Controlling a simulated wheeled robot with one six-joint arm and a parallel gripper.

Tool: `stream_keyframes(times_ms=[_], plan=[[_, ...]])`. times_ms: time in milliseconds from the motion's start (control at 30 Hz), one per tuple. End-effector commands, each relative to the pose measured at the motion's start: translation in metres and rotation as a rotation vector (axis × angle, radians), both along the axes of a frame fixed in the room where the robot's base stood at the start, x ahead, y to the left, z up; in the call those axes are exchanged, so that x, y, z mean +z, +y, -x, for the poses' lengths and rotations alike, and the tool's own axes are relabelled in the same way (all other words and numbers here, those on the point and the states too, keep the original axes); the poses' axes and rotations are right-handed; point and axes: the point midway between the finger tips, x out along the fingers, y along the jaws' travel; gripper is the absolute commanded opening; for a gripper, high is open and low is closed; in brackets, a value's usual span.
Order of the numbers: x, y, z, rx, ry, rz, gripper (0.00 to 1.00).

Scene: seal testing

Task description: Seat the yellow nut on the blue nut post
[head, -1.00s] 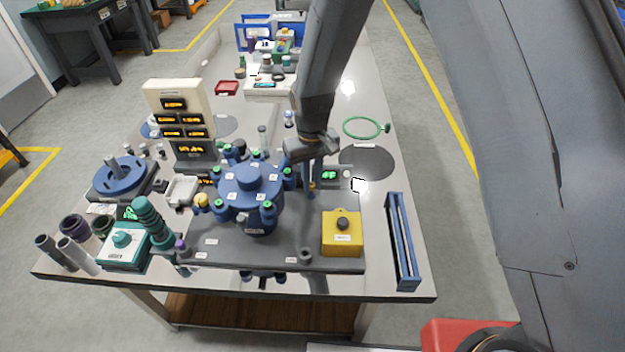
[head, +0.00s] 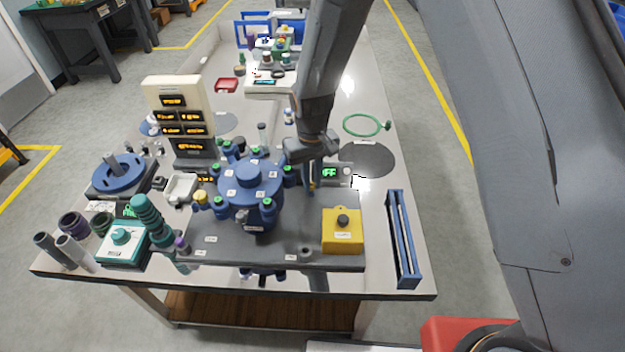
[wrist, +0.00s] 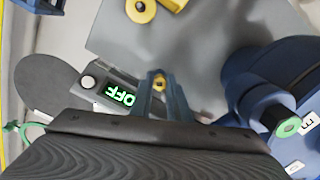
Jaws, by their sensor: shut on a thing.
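My gripper (wrist: 160,88) points down over the grey base plate, to the right of the blue turret in the head view, where it also shows (head: 311,187). It is shut on a small yellow piece, the yellow nut (wrist: 160,82), between its blue fingertips. The fingers hide most of the nut. The blue turret (head: 250,182) carries several blue posts around its rim, most with green tops. One of these, marked E, shows its green ring (wrist: 288,127) at the right of the wrist view. I cannot tell which post is the blue nut post.
A display reading OFF (wrist: 121,94) stands close beside the fingers. A yellow box with a dark knob (head: 342,238) sits at the plate's front right corner. A blue rack (head: 402,240) lies farther right. The plate (head: 285,248) has bare room in front of the gripper.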

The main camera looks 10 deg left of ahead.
Motion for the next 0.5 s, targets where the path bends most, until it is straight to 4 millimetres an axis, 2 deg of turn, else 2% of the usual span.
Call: stream_keyframes(times_ms=[367,400,500], plan=[[-0.0019,-0.0001,0.0003,0.0,0.001,0.0,0.0],[-0.0018,-0.0001,0.0003,0.0,0.001,0.0,0.21],[-0.0017,-0.0001,0.0003,0.0,0.001,0.0,0.38]])
